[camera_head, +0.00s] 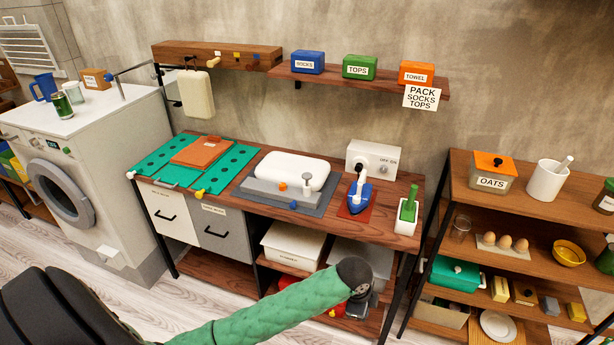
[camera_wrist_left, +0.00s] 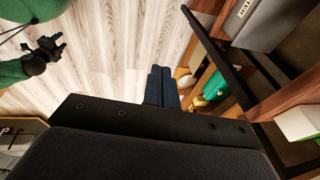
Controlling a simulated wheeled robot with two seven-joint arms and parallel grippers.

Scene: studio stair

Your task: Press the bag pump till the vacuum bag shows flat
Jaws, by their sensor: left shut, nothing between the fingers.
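The vacuum bag looks like a puffed white cushion (camera_head: 292,168) on a grey base (camera_head: 262,190) on the workbench; it stands high and rounded, not flat. Along the base's front are an orange knob (camera_head: 283,186), a small white post (camera_head: 306,182) and a blue knob (camera_head: 293,205). I cannot tell for sure which is the pump. My left arm reaches in front of the bench, its wrist low and right of the bag, touching none of these. My left gripper (camera_wrist_left: 162,88) is shut and empty. My right gripper (camera_wrist_left: 45,50) seems to show at the left wrist view's upper left, too small to read.
A green board (camera_head: 222,160) lies left. A shelf unit (camera_head: 540,206) stands right.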

